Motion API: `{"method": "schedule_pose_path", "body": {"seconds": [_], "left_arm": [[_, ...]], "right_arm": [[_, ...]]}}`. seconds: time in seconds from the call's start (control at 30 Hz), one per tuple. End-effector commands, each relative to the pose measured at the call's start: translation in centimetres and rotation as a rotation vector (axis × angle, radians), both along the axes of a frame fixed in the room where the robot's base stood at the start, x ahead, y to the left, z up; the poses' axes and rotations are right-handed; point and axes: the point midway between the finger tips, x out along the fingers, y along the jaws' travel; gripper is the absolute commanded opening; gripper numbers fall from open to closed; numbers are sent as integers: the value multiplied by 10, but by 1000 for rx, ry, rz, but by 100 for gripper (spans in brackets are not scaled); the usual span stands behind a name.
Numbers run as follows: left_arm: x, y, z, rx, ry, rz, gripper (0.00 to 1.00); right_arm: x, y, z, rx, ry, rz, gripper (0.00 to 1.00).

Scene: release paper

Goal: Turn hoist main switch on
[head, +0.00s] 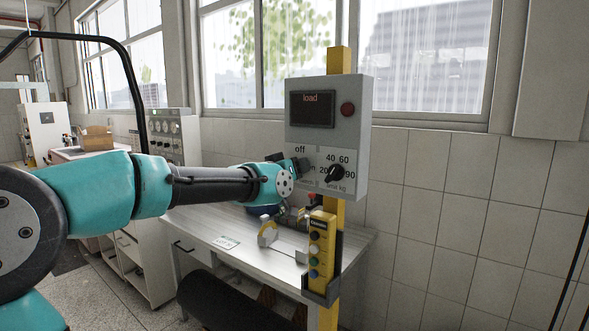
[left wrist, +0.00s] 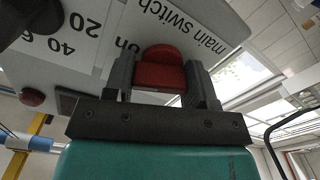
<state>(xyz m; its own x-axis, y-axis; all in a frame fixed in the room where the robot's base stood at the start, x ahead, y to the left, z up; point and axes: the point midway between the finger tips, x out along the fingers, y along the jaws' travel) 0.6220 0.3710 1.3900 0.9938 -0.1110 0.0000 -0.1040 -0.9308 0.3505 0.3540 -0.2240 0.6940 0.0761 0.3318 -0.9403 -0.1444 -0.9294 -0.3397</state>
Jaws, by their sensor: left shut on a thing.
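The hoist control box (head: 355,120) is a grey panel on a yellow post, with a dark screen reading "load". The main switch is a red knob (left wrist: 160,68) in the left wrist view, beside the labels "main switch" and "on". My left gripper (left wrist: 163,88) has its two dark fingers on either side of this knob and is shut on it. In the head view my left gripper (head: 298,166) is at the lower left of the panel, just under the word "off", and hides the knob. My right gripper is not in view.
A black dial (head: 335,173) with load numbers sits right of my gripper. A red button (head: 347,109) is above it. A yellow pendant (head: 321,245) hangs on the post below. A workbench (head: 205,222) with small tools stands behind, against a tiled wall.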

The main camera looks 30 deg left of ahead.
Motion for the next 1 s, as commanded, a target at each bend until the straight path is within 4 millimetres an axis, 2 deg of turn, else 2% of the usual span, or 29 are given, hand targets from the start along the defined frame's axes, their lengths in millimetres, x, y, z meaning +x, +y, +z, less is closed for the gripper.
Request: {"method": "schedule_pose_path", "body": {"seconds": [0.4, 1.0], "left_arm": [[0, 0, -1, 299, -33, 0, 27], [0, 0, -1, 374, -42, 0, 28]], "right_arm": [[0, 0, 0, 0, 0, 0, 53], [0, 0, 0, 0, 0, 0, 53]]}}
